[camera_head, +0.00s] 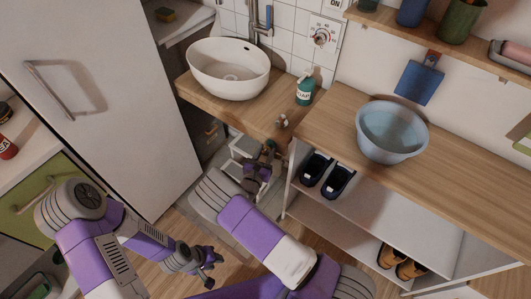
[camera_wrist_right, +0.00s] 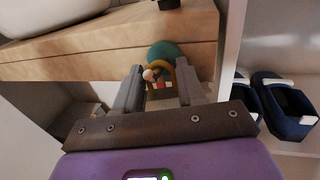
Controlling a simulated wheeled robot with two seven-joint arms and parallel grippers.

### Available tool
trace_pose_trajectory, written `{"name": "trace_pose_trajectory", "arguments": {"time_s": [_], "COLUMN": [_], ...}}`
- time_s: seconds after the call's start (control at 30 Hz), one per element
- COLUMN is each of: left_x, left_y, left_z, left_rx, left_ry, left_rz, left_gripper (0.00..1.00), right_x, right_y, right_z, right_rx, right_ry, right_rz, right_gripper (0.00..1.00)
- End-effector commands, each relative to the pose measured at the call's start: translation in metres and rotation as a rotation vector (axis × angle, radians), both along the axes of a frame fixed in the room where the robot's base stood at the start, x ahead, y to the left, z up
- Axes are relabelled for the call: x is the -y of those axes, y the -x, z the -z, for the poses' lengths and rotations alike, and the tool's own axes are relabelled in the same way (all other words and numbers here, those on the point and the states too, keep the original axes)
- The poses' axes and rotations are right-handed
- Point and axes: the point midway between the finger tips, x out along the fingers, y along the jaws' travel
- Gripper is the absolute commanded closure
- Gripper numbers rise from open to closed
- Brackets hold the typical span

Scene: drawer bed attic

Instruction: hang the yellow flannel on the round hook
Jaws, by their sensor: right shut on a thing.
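My right gripper (camera_head: 268,150) is low in front of the wooden counter's front edge. In the right wrist view its two fingers (camera_wrist_right: 160,92) stand apart, shut on a small ochre-brown curved thing (camera_wrist_right: 184,68); I cannot tell whether this is the yellow flannel. A teal rounded thing (camera_wrist_right: 165,50) shows just behind it against the counter edge. A small pale knob-like thing (camera_head: 282,121) is at the counter edge above the gripper; I cannot tell whether it is the round hook. My left gripper (camera_head: 209,268) is low over the floor, its fingers apart and empty.
A white basin (camera_head: 229,69) and a green soap bottle (camera_head: 305,89) stand on the counter (camera_head: 262,112). A blue-grey bowl (camera_head: 391,132) is on the right worktop (camera_head: 465,185). Dark blue shoes (camera_head: 338,181) lie on the shelf below. A white fridge (camera_head: 110,90) is at left.

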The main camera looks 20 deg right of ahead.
Motion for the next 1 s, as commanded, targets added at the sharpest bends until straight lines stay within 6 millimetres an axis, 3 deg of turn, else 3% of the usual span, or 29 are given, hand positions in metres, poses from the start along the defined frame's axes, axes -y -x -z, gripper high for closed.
{"name": "trace_pose_trajectory", "arguments": {"time_s": [0.13, 0.17, 0.37, 0.7, 1.0], "left_x": [0.000, 0.000, 0.000, 0.000, 0.000], "left_y": [0.000, 0.000, 0.000, 0.000, 0.000], "left_z": [0.000, 0.000, 0.000, -0.002, -0.016], "left_rx": [0.000, 0.000, 0.000, 0.000, 0.000], "left_ry": [0.000, 0.000, 0.000, 0.000, 0.000], "left_rz": [0.000, 0.000, 0.000, 0.000, 0.000], "left_gripper": [0.67, 0.67, 0.67, 0.67, 0.67], "right_x": [0.000, 0.000, 0.000, -0.004, -0.032], "right_y": [0.000, 0.000, 0.000, 0.004, 0.042], "right_z": [0.000, 0.000, 0.000, 0.000, -0.002], "right_rx": [0.000, 0.000, 0.000, -0.001, -0.002], "right_ry": [0.000, 0.000, 0.000, 0.000, 0.001], "right_rz": [0.000, 0.000, 0.000, -0.002, -0.003], "right_gripper": [0.75, 0.59, 0.31, 0.31, 0.31]}}
